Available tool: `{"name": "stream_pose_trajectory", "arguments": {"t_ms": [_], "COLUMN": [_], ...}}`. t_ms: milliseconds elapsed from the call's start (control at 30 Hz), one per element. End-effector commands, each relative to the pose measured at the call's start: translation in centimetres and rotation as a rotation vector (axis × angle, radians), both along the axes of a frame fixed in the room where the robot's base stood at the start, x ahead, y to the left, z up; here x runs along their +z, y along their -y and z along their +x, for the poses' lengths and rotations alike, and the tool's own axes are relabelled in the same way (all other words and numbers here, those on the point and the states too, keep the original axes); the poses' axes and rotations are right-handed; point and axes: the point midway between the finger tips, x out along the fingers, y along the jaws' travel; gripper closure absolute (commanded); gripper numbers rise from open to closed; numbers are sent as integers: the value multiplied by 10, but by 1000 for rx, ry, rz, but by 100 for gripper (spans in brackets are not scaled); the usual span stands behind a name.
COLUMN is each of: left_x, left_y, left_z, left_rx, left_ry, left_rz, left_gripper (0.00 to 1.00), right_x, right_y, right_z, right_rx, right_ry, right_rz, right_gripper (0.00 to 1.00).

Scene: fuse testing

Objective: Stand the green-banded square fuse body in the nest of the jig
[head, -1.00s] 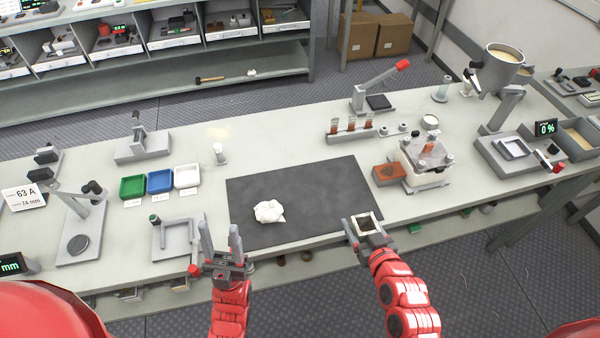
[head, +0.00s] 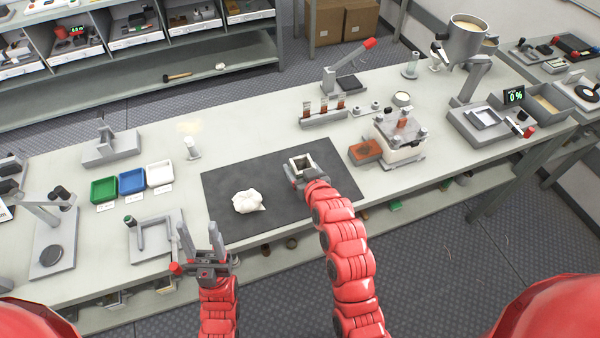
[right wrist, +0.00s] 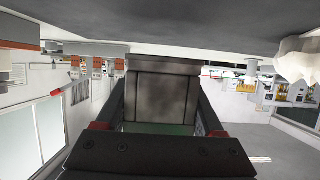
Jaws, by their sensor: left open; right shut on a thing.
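The square fuse body (head: 302,160) is a pale, open-topped hollow block with a dark inside. It is held over the dark mat (head: 240,180). My right gripper (head: 300,172) is shut on it. In the right wrist view the fuse body (right wrist: 160,92) shows a grey-brown face between the fingers, with a strip of green at its lower edge. My left gripper (head: 202,245) is open and empty, fingers up, near the table's front edge. A grey angled fixture (head: 145,250) with a green-topped post stands left of it; I cannot tell whether this is the jig.
A crumpled white cloth (head: 248,202) lies on the mat. A brown block (head: 365,152) and a clear-topped clamp unit (head: 400,152) stand right of the mat. Green (head: 104,190), blue (head: 132,182) and white (head: 159,174) trays stand at its left.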

Motion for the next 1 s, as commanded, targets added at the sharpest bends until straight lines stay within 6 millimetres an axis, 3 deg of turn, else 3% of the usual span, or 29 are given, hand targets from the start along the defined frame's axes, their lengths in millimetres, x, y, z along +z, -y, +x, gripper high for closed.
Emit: {"name": "stream_pose_trajectory", "arguments": {"t_ms": [233,633,667,800,1000], "left_x": [19,12,14,14,15], "left_y": [0,0,0,0,0], "left_z": [0,0,0,0,0], "left_rx": [0,0,0,0,0], "left_ry": [0,0,0,0,0], "left_rz": [0,0,0,0,0], "left_gripper": [50,50,50,50,50], "right_x": [-31,-39,-38,-38,-38], "right_y": [0,1,1,1,1], "right_z": [-1,-1,-1,-1,-1], "right_rx": [1,0,0,0,0], "right_ry": [-7,0,0,-1,-2], "right_rz": [-1,0,0,0,-1], "right_gripper": [100,100,25,0,0]}}
